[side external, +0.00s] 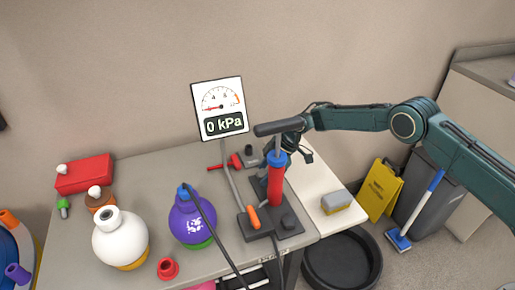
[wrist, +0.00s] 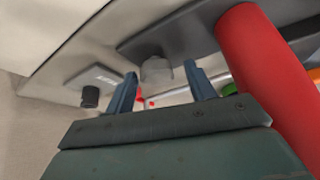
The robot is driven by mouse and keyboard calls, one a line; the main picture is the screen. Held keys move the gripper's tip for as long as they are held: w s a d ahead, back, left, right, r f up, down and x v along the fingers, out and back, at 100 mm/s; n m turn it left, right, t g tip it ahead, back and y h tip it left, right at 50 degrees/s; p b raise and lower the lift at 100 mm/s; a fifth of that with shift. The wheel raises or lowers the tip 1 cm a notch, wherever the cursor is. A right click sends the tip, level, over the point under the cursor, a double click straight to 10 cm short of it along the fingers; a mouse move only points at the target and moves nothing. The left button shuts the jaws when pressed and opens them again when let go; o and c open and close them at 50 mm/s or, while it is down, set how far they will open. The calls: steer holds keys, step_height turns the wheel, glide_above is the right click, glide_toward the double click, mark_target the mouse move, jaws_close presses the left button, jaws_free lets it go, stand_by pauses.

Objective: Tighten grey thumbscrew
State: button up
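A grey knob, which looks like the grey thumbscrew (wrist: 158,72), sits on a dark base plate (wrist: 185,35) in the wrist view. My gripper (wrist: 161,78) is open, with one blue finger on each side of the knob. I cannot tell whether either finger touches it. The red pump cylinder (wrist: 262,70) rises to the right of the fingers. In the side view the red pump (side external: 275,182) stands on its black base, and my gripper (side external: 292,152) is low behind it, partly hidden by the pump and its handle. The thumbscrew cannot be made out there.
A gauge panel (side external: 219,108) reads 0 kPa. A sponge (side external: 336,202) lies right of the pump. A black hose crosses the front.

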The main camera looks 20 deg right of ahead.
mark_target(266, 172)
steer(key=shift+w+d+r, duration=0.1)
steer(key=shift+r, duration=2.95)
steer(key=shift+r, duration=0.1)
steer(key=v, duration=1.3)
steer(key=shift+r, duration=0.25)
steer(key=shift+d, duration=0.1)
